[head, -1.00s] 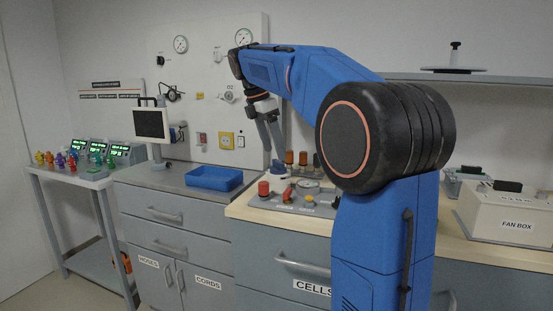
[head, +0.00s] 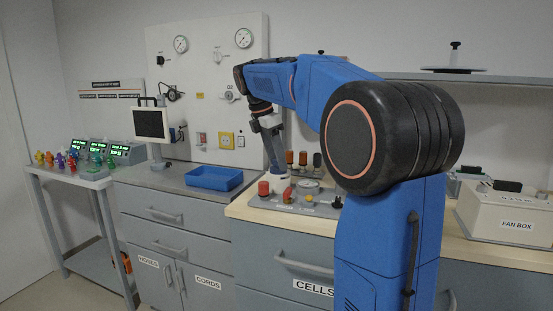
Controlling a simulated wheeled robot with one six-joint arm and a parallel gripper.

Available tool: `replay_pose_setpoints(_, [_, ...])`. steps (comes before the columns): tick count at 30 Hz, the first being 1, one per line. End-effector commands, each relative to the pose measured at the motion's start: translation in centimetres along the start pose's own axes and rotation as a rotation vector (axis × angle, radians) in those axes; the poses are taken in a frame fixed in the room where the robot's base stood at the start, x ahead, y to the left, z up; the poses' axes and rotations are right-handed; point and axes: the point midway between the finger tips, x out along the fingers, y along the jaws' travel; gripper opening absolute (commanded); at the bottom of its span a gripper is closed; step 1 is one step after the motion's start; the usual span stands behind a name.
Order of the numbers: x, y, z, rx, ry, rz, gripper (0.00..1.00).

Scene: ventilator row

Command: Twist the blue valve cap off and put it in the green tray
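My gripper (head: 276,166) points down over the panel of fittings on the wooden-edged counter. Its fingertips are right above a white fitting (head: 283,183) between a red knob and the rear cylinders. The fingers are seen edge-on, so the gap between them does not show. I cannot make out the blue valve cap now; the fingers cover the place at the top of the white fitting. The only tray I see is a blue one (head: 215,187), on the grey counter to the left.
A red knob (head: 263,188) and amber-brown cylinders (head: 303,159) stand close to my gripper. A monitor (head: 151,122) is left of the tray. Several coloured fittings stand on the far-left table (head: 90,180). A fan box (head: 508,215) is at right.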

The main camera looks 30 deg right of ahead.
Motion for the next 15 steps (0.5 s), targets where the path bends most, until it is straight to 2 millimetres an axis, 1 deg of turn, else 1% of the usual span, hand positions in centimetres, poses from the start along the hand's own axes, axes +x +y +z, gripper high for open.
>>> replay_pose_setpoints(5, [-0.02,-0.01,0.01,-0.005,0.0,0.002,0.28])
replay_pose_setpoints(7, [-0.04,-0.06,0.02,-0.033,0.0,0.012,0.28])
replay_pose_setpoints(15, [-0.04,-0.28,0.11,-0.282,-0.001,0.089,0.28])
